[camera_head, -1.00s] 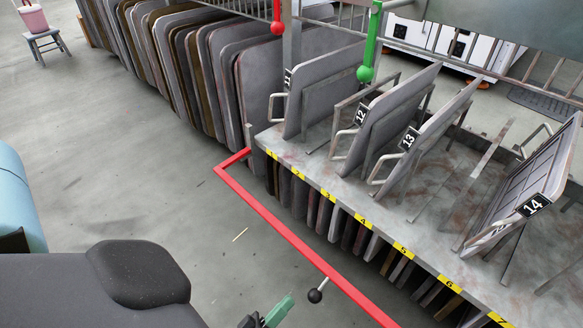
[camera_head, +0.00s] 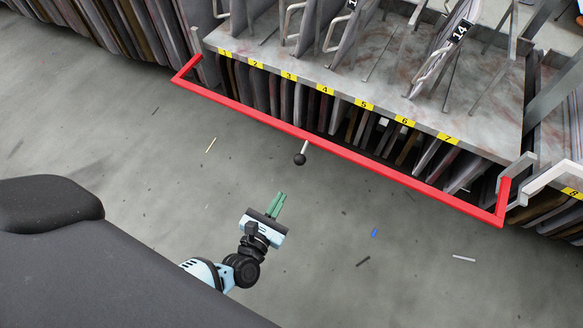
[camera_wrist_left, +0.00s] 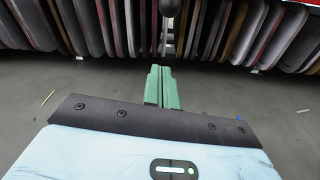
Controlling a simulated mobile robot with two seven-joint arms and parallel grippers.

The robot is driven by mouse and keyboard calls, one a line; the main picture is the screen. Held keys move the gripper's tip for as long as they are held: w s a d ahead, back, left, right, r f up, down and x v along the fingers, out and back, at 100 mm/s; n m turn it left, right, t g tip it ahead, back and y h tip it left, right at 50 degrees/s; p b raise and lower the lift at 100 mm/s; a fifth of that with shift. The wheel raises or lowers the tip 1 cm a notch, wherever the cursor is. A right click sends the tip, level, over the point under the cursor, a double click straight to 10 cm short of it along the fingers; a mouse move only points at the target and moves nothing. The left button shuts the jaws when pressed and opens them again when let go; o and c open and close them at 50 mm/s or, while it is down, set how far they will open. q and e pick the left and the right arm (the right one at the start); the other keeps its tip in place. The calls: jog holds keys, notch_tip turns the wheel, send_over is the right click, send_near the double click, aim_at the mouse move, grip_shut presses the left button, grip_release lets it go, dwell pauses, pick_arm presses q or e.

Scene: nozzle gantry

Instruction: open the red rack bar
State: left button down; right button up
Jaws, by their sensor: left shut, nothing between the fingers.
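The red rack bar (camera_head: 400,176) runs along the front of the grey rack below the yellow number strip, with angled ends at both sides. A short rod with a black ball knob (camera_head: 300,159) hangs from its middle. My left gripper (camera_head: 278,197) has its green fingers together and empty, pointing at the rack. It is apart from the knob, a little below and left of it in the head view. In the left wrist view the closed fingers (camera_wrist_left: 161,72) point toward the knob (camera_wrist_left: 170,6) at the top edge. My right gripper is not in view.
The rack (camera_head: 480,125) holds upright plates on top and several panels below. More panels (camera_head: 135,25) stand at the left. The floor in front is open, with small scraps such as a blue one (camera_head: 374,232).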

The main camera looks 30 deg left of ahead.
pick_arm(q)
jog(key=w+r+b, duration=0.3)
jog(key=w, duration=0.6)
jog(key=shift+d+r, duration=0.15)
jog(key=shift+d, duration=0.05)
dwell(0.4)
dwell(0.3)
